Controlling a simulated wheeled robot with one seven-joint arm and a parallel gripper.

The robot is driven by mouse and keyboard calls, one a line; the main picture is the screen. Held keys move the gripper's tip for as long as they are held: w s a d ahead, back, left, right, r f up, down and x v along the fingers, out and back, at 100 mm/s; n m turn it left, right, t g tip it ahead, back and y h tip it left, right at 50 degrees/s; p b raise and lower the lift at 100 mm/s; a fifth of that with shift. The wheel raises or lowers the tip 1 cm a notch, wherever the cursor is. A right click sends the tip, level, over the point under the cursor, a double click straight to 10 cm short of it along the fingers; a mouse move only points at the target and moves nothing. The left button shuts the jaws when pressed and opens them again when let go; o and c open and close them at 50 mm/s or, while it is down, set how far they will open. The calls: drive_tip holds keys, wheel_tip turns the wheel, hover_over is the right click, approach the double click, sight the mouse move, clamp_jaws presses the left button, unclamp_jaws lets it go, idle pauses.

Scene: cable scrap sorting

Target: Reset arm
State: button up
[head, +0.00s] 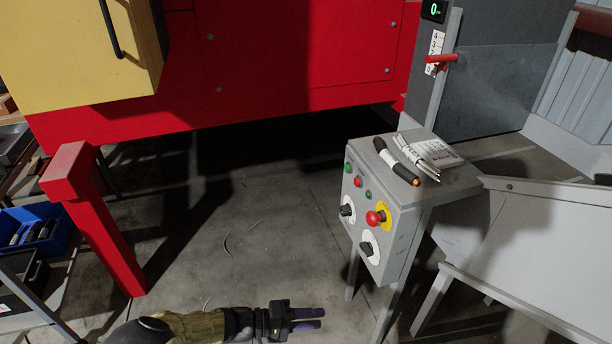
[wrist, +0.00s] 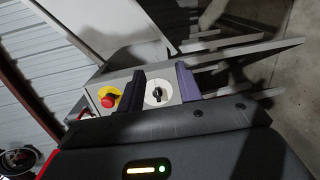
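My gripper (head: 310,319) is at the bottom of the head view, its arm stretched from the left and low over the floor. Its two purple-tipped fingers point right and stand apart with nothing between them. In the wrist view the gripper (wrist: 158,92) also shows open, with a black rotary knob on a white disc (wrist: 158,93) seen beyond the gap between the fingers. The gripper is left of and below the grey control box (head: 412,222) in the head view, apart from it.
The control box carries a red emergency button (head: 375,218), knobs, a black marker-like cylinder (head: 396,160) and white cables (head: 418,158) on top. A red post (head: 100,225) and blue bin (head: 35,228) stand left. A grey chute (head: 545,245) is right. Open floor lies between.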

drive_tip(key=s+d+r+m+y, duration=0.3)
drive_tip(key=d+r+y, duration=1.1)
drive_tip(key=r+y, duration=0.25)
wheel_tip(320, 180, up, 20)
drive_tip(key=p, duration=1.9)
drive_tip(key=shift+w+f+h, duration=0.2)
drive_tip(key=shift+w+h, duration=0.1)
drive_tip(key=shift+h, duration=0.05)
drive_tip(key=shift+d, duration=0.1)
